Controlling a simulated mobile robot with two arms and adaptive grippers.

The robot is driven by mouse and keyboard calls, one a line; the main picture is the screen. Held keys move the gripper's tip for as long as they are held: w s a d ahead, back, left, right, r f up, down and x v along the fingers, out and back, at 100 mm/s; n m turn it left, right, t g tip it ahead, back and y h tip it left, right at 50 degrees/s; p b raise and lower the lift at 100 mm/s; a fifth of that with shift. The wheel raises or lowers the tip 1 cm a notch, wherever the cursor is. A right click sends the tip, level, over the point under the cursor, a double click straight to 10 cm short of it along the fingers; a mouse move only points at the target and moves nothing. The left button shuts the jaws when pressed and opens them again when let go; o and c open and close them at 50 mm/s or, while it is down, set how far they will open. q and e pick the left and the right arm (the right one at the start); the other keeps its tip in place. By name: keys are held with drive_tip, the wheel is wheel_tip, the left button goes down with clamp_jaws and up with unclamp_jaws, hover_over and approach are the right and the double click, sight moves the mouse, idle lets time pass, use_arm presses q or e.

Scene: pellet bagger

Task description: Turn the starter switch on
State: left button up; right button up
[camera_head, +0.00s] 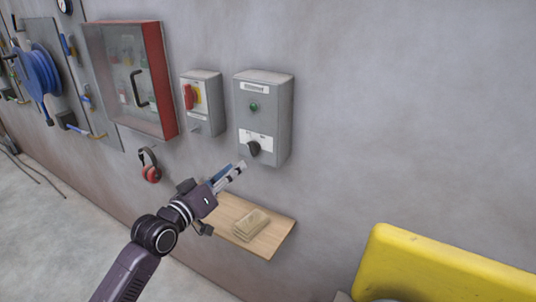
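The starter box (265,118) is a grey wall box with a white label, a green button or lamp (253,107) and a black rotary switch (254,148) on a white plate low on its front. My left gripper (238,170) reaches up from the lower left, its fingertips just below and left of the black switch. Its fingers look close together; whether they are fully shut is not clear, and I see nothing held. A gap seems to remain between fingertips and switch. My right gripper is not in view.
Ear defenders (150,168) hang below. A wooden shelf (270,238) with a folded cloth (250,224) lies beneath my gripper. A yellow object (430,262) stands lower right.

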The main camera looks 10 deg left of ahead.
sight(251, 152)
use_arm(q)
drive_tip(key=x, duration=0.2)
drive_tip(key=p+x, duration=0.1)
drive_tip(key=x, duration=0.1)
drive_tip(key=r+p+x, duration=0.1)
drive_tip(key=x, duration=0.1)
drive_tip(key=shift+w+d, duration=0.35)
drive_tip(key=shift+w, duration=0.5)
drive_tip(key=shift+f, duration=0.1)
clamp_jaws()
